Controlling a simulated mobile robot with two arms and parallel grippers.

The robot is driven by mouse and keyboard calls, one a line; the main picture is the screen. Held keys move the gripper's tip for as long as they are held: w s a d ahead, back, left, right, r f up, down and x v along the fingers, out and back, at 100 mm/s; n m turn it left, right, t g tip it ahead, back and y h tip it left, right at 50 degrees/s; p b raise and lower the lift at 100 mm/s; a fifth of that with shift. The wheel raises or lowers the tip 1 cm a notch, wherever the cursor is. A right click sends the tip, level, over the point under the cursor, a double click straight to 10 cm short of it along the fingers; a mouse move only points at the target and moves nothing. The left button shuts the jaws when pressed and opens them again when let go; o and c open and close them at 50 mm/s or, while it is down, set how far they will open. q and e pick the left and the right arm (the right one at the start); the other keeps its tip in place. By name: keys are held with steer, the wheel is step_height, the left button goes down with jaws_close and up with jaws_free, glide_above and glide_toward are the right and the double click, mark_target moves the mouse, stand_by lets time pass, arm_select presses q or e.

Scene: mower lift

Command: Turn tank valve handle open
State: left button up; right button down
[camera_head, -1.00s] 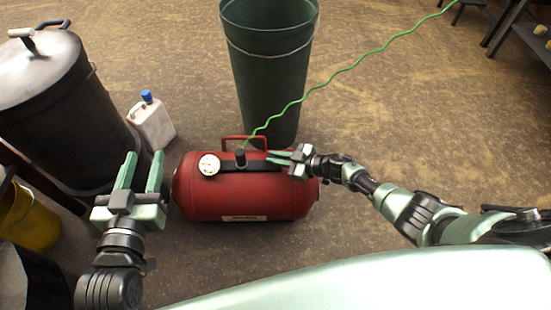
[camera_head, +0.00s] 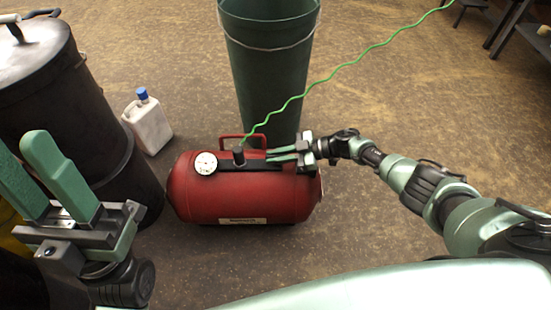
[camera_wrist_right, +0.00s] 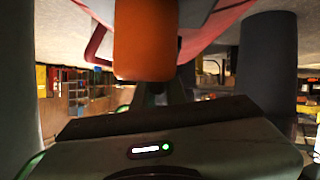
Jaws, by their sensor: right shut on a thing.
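The red tank (camera_head: 240,195) lies on its side on the floor in the head view, with a round white gauge (camera_head: 205,163) and a black knob (camera_head: 239,155) on top. My right gripper (camera_head: 272,154) reaches in from the right along the tank's top, shut on the valve handle. Its fingers hide the handle in the head view. In the right wrist view an orange block, the valve handle (camera_wrist_right: 145,40), stands close in front of the wrist, with the red tank (camera_wrist_right: 196,28) behind it. My left gripper (camera_head: 22,152) is open and empty at the left, away from the tank.
A green bin (camera_head: 268,70) stands right behind the tank. A green hose (camera_head: 345,68) runs from the tank to the upper right. A white jug (camera_head: 149,124) and a large dark barrel (camera_head: 70,110) stand left.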

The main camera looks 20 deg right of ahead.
steer(key=shift+d+f, duration=0.1)
stand_by(0.5)
steer(key=c, duration=1.5)
jaws_free()
steer(key=shift+o, duration=0.2)
